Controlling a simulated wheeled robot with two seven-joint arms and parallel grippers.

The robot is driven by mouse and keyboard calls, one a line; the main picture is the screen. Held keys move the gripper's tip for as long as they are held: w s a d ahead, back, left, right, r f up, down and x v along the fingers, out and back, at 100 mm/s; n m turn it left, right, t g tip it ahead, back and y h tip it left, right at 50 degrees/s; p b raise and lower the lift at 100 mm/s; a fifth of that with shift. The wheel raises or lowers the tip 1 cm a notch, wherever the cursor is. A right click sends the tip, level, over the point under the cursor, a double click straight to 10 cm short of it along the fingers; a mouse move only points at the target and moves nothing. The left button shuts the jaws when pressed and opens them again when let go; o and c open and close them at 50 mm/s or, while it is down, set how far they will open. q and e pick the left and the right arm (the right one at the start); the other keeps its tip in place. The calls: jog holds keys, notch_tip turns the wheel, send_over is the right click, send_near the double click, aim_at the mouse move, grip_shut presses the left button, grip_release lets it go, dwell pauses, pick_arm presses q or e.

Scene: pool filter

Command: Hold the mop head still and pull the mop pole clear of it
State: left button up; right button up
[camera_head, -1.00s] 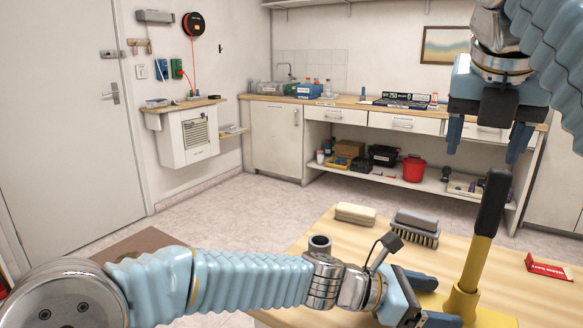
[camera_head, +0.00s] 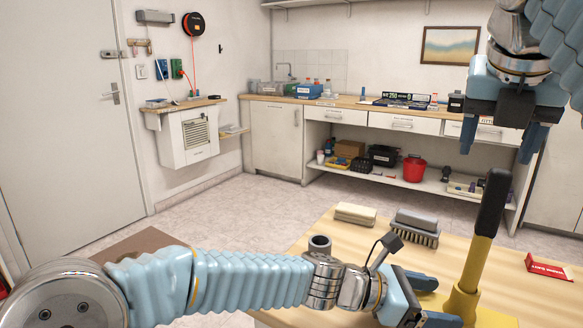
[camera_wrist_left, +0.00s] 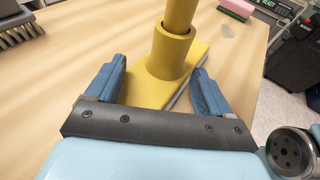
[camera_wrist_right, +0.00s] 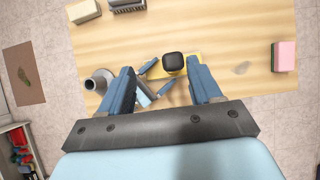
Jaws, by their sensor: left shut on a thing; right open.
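The mop stands upright on the table. Its pole has a yellow shaft (camera_head: 476,260) and a black grip (camera_head: 489,212) at the top. The shaft sits in the socket (camera_wrist_left: 171,48) of the flat yellow mop head (camera_wrist_left: 150,90). My left gripper (camera_head: 437,300) is shut on the mop head, one finger on each side of it in the left wrist view (camera_wrist_left: 158,75). My right gripper (camera_head: 497,152) is open, empty and pointing down, near the top of the pole. In the right wrist view the black grip's end (camera_wrist_right: 173,61) shows between its fingers, apart from them.
A cream sponge (camera_head: 355,213) and a grey brush (camera_head: 416,227) lie at the table's far edge. A grey cylindrical piece (camera_head: 319,245) stands near the left edge.

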aim_at(503, 169)
jog(key=shift+d+f, duration=0.15)
jog(key=shift+d, duration=0.9)
jog(key=shift+s+f, duration=0.1)
jog(key=shift+f, duration=1)
jog(key=shift+c, duration=0.3)
grip_shut()
jog(key=shift+r, duration=0.1)
jog(key=shift+r, duration=0.45)
jog(key=shift+r, duration=0.1)
